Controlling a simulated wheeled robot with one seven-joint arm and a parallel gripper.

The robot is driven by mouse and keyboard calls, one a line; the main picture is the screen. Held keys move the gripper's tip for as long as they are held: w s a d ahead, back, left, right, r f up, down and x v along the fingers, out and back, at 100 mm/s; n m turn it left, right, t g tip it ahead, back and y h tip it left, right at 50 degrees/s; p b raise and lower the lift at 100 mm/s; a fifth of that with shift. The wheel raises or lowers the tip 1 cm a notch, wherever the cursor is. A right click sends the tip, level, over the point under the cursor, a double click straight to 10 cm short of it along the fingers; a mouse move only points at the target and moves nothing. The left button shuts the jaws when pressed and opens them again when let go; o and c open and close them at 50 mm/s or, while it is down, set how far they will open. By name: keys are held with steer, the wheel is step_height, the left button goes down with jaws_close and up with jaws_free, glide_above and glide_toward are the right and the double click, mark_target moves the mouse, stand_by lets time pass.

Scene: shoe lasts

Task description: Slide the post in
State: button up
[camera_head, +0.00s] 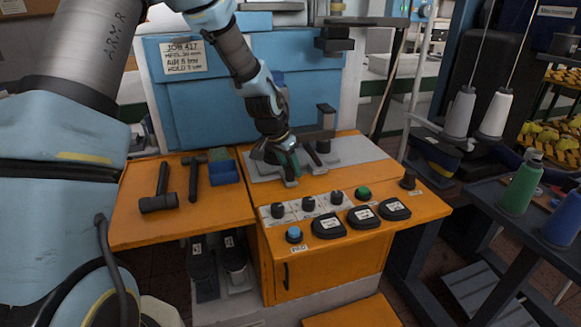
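My gripper (290,172) reaches down from my arm to the grey machine bed (351,150) on the orange bench. Its fingers are small and dark here, so I cannot tell whether they are open or shut. A dark green piece (288,160) shows at the fingers; I cannot tell whether it is held or what it is. A dark upright block (326,116) stands on the machine bed just right of my gripper. I cannot make out for sure which part is the post or its opening; my gripper hides part of the bed.
Hammers (193,178) and a blue tray (223,172) lie left of the bed. The front panel has knobs, a blue button (294,234), a green button (363,193) and several black labelled pads (326,225). Thread cones and a green bottle (522,184) stand at right.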

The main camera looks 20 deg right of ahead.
jaws_close()
stand_by(1.0)
